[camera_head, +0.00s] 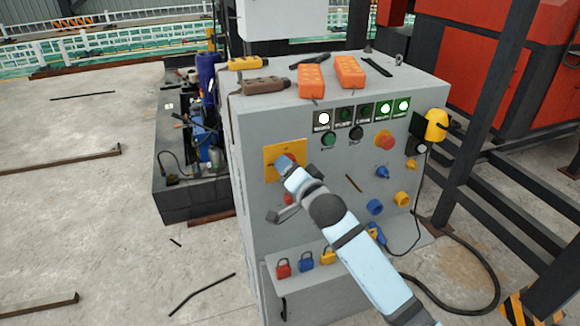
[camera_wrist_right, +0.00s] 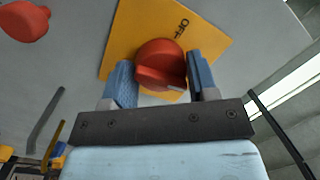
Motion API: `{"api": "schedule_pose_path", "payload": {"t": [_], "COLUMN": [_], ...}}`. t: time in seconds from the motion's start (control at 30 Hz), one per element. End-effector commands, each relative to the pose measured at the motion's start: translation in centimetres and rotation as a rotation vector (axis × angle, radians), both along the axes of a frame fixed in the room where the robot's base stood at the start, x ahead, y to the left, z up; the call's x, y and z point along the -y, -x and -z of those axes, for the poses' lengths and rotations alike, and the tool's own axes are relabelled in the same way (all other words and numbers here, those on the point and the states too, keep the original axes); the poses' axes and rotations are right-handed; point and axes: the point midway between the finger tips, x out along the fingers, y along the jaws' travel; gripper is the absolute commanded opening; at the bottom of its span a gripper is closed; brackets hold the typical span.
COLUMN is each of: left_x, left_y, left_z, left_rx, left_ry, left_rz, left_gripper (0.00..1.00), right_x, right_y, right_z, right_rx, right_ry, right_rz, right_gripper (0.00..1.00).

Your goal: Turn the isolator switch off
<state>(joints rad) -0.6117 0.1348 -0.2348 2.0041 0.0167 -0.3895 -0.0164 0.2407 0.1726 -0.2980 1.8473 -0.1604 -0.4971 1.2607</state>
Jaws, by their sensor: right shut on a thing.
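The isolator switch is a red rotary knob on a yellow square plate (camera_head: 271,157) on the grey cabinet's front, at the upper left. In the right wrist view the red knob (camera_wrist_right: 160,64) sits between the blue fingers, and the plate (camera_wrist_right: 213,43) shows the word OFF near the knob. My right gripper (camera_head: 288,166) is at the knob in the head view and covers most of it. In the wrist view the right gripper (camera_wrist_right: 162,80) is shut on the knob, one finger on each side. My left gripper is not in view.
A red button (camera_head: 385,140), indicator lamps (camera_head: 383,109) and blue and yellow fittings share the grey cabinet's (camera_head: 257,228) face. Orange pendants (camera_head: 311,80) lie on its top. Padlocks (camera_head: 306,261) hang along a lower ledge. A black cable (camera_head: 455,309) lies on the floor at right.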

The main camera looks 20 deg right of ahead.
Motion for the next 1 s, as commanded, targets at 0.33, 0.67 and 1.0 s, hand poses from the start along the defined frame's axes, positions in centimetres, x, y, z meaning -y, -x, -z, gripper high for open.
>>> {"api": "schedule_pose_path", "payload": {"t": [0.33,0.67,1.0], "left_x": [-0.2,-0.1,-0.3], "left_y": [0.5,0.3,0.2], "left_z": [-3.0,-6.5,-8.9], "left_rx": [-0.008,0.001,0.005], "left_ry": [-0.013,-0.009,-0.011], "left_rz": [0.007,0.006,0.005], "left_gripper": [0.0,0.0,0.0], "right_x": [0.1,0.1,0.1], "right_y": [0.0,0.0,0.0], "right_z": [-0.5,-0.5,-0.5], "right_rx": [0.007,0.019,0.031], "right_ry": [0.283,0.597,0.921], "right_rz": [0.0,-0.001,-0.001], "right_gripper": [0.3,0.3,0.3]}}
